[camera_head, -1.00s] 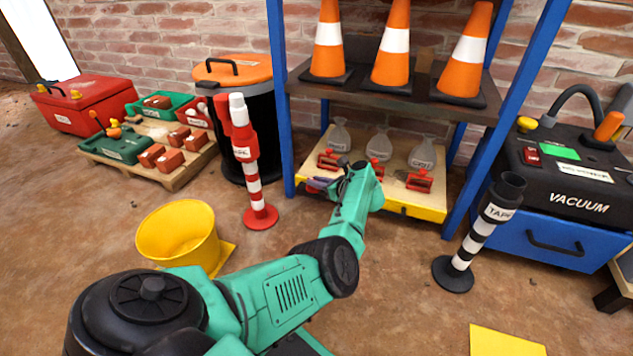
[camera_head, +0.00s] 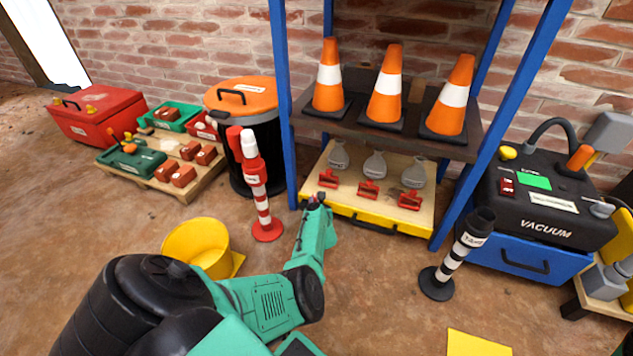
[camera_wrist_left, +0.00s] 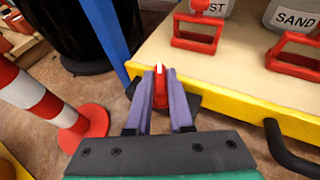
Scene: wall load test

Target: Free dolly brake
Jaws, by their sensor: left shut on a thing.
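The dolly (camera_head: 345,211) is a low wooden platform with a yellow front edge and a black handle, under the shelf. A small red lever (camera_wrist_left: 160,88) with a pale tip sits at its front left corner, by a dark plate. My left gripper (camera_head: 314,201) is at that corner. In the left wrist view its two purple fingers (camera_wrist_left: 160,98) are closed around the red lever. Three grey bags (camera_head: 375,164) stand on the dolly, with three red clamp-like pieces (camera_head: 368,190) in front. My right gripper is out of view.
A blue shelf post (camera_wrist_left: 107,35) stands close left of the gripper. A black-and-white post (camera_head: 452,265) and the vacuum (camera_head: 548,215) stand right. The floor before the dolly is mostly open.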

